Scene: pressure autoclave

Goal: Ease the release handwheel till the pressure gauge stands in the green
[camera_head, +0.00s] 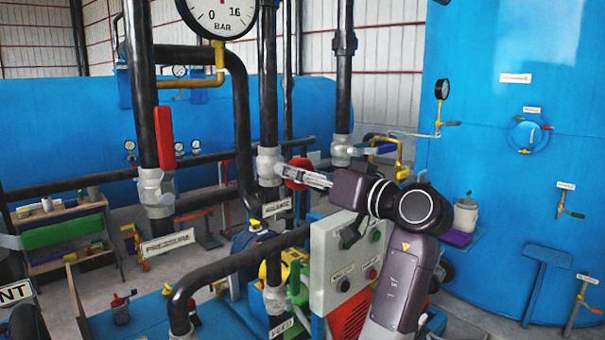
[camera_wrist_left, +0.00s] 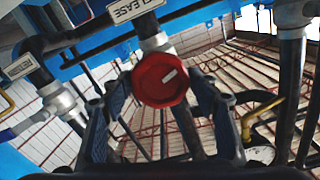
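The red release handwheel (camera_head: 296,172) sits on a valve on a black vertical pipe; a RELEASE sign (camera_head: 277,207) hangs below it. My left gripper (camera_head: 310,178) reaches it from the right. In the left wrist view the handwheel (camera_wrist_left: 160,80), with a white mark on its face, sits between the two fingertips. The fingers are spread, one on each side; a narrow gap shows at the left, and contact at the right is unclear. The pressure gauge (camera_head: 219,14), marked 0, 16 and BAR, is cut off at the top; I cannot make out needle or green band. My right gripper is not in view.
A red lever (camera_head: 164,137) and a PRESSURE sign (camera_head: 166,243) are on the pipe to the left. A control box (camera_head: 345,265) with buttons stands under my arm. A black pipe (camera_head: 235,264) crosses below the handwheel. A large blue tank (camera_head: 480,190) fills the right.

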